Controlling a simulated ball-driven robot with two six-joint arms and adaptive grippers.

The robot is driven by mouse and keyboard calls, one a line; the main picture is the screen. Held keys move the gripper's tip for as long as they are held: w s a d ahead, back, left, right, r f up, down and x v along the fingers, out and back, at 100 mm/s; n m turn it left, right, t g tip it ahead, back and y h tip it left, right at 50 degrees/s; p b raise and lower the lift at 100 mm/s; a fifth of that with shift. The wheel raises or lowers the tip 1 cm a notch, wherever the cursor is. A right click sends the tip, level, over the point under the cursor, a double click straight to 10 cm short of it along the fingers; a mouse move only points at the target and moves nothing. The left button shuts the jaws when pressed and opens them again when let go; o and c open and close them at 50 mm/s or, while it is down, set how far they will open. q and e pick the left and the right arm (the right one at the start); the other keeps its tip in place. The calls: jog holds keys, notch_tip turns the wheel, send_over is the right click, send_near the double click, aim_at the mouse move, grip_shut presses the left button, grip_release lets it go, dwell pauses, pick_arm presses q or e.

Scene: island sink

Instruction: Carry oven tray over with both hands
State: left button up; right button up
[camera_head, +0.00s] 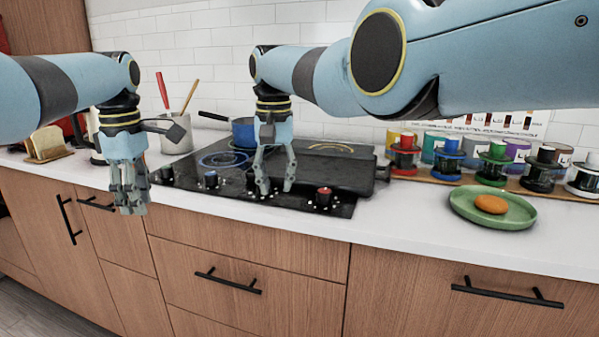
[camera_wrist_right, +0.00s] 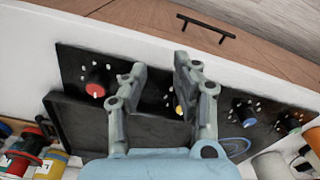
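The oven tray is a dark, flat slab (camera_head: 335,172) lying on the right part of the black cooktop, with a handle at its right end. Its left end is partly hidden by my right gripper. It also shows in the right wrist view (camera_wrist_right: 85,122), below and left of the fingers. My right gripper (camera_head: 276,188) is open, fingers pointing down, over the cooktop's front by the tray's left part. In its wrist view the fingers (camera_wrist_right: 160,66) are apart with nothing between them. My left gripper (camera_head: 130,203) hangs in front of the counter edge, left of the cooktop; its finger gap is unclear.
The cooktop (camera_head: 180,190) has knobs along its front. A blue pan (camera_head: 243,133) stands at its back. A utensil crock (camera_head: 176,132) is at left. A green plate with an orange-brown item (camera_head: 463,208) and a rack of colourful jars (camera_head: 452,160) are at right.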

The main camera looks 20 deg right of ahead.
notch_tip(320, 180, up, 11)
jog(key=d, duration=0.1)
jog(key=shift+s+d+r, duration=0.15)
jog(key=shift+s+r, duration=0.05)
jog(key=shift+s, duration=0.05)
